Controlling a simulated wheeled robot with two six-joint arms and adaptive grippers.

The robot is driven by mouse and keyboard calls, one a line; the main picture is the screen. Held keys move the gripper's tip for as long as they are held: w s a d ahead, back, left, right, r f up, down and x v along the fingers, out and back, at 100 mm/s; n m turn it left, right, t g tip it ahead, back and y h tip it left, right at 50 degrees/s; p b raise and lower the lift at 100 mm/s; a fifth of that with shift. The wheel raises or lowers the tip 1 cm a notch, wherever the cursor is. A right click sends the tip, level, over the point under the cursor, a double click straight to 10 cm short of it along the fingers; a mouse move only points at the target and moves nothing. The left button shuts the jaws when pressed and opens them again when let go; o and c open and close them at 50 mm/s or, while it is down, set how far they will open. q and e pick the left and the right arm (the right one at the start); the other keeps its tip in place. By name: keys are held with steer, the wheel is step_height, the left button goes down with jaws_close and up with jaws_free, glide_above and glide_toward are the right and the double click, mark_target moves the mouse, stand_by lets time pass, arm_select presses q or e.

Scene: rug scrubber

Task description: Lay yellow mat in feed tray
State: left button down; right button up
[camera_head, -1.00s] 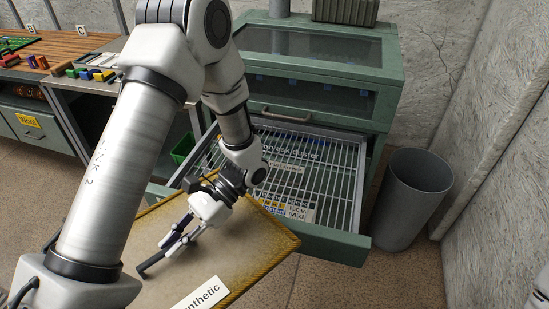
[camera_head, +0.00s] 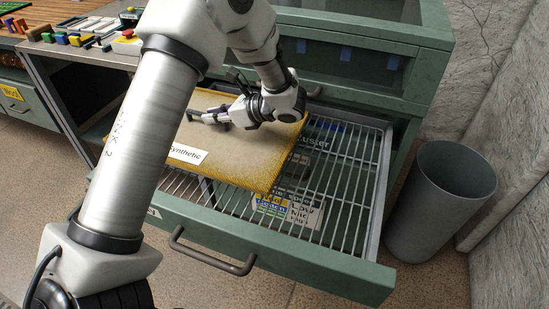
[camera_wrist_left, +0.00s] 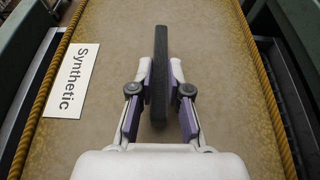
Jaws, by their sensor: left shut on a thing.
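The yellow mat (camera_head: 262,172) has a tan face, a yellow fringed edge and a white "Synthetic" label. In the head view it lies over the left part of the open feed tray (camera_head: 350,205), a green drawer with a wire grid. I cannot tell whether it touches the grid. My left gripper (camera_head: 197,117) is above the mat, shut on a dark bar-shaped handle on its face. The wrist view shows the fingers (camera_wrist_left: 160,85) closed on this dark handle (camera_wrist_left: 160,50). My right gripper is not in view.
A green cabinet (camera_head: 420,70) stands behind the tray. A grey bin (camera_head: 440,205) stands on the floor to its right, near the concrete wall. A workbench (camera_head: 60,50) with coloured blocks is at the far left. The tray's right half is uncovered.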

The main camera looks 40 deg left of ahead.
mark_target(276, 141)
arm_select(q)
steer(key=shift+w+d, duration=0.3)
steer(key=w+d, duration=0.1)
steer(key=d, duration=0.3)
steer(key=w+d+f, duration=0.1)
steer(key=w+d, duration=0.1)
steer(key=d, duration=0.3)
steer(key=w+d, duration=0.1)
steer(key=d, duration=0.4)
steer(key=shift+w+f, duration=0.2)
steer(key=shift+w, duration=0.1)
step_height(276, 141, down, 3)
steer(key=shift+d+f, duration=0.15)
steer(key=shift+f, duration=0.15)
steer(key=c, duration=1.1)
jaws_free()
steer(key=shift+c, duration=0.2)
